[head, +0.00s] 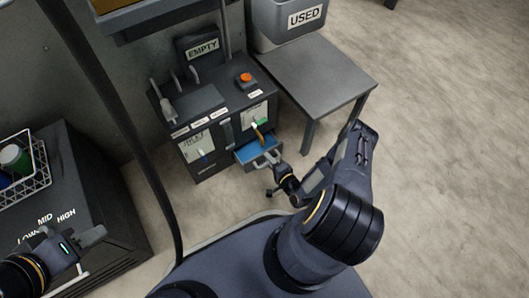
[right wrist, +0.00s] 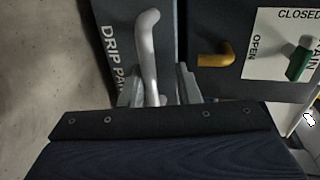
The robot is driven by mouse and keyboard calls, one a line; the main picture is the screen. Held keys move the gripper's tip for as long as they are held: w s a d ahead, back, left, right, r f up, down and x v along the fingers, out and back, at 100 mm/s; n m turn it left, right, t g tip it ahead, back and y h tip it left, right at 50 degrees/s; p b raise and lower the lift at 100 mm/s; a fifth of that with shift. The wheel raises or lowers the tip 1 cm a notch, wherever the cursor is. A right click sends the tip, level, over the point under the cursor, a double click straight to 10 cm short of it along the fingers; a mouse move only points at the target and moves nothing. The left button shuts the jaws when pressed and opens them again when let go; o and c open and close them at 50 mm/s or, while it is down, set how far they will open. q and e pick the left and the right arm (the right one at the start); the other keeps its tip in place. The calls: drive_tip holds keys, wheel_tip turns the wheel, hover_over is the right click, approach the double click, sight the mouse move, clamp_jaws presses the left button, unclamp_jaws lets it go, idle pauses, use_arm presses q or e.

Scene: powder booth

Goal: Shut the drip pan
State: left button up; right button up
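The drip pan is a drawer with a blue inside (head: 258,149), standing pulled out low on the front of the dark machine. In the right wrist view its dark front (right wrist: 115,55) carries a DRIP PAN label and a pale grey bar handle (right wrist: 148,45). My right gripper (head: 272,187) is low in front of the pan. In the right wrist view its fingers (right wrist: 158,92) are apart, one on each side of the handle's near end; I cannot tell whether they touch it. My left gripper (head: 70,238) is open and empty at the lower left, away from the pan.
The machine top (head: 210,103) bears an orange-red button (head: 245,78). A yellow-brown handle (right wrist: 215,60) and a green lever (right wrist: 299,62) sit beside the pan. A grey table (head: 315,75) stands right of the machine. A wire basket (head: 38,170) is at left. Floor at right is clear.

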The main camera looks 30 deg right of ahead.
drive_tip(key=shift+s+d+r, duration=0.15)
drive_tip(key=shift+r, duration=0.25)
drive_tip(key=shift+p+v, duration=0.3)
drive_tip(key=shift+v, duration=0.8)
drive_tip(key=o, duration=0.5)
drive_tip(key=shift+p+v, duration=0.5)
drive_tip(key=shift+v, duration=2.45)
drive_tip(key=shift+o, duration=0.7)
drive_tip(key=shift+s, duration=0.55)
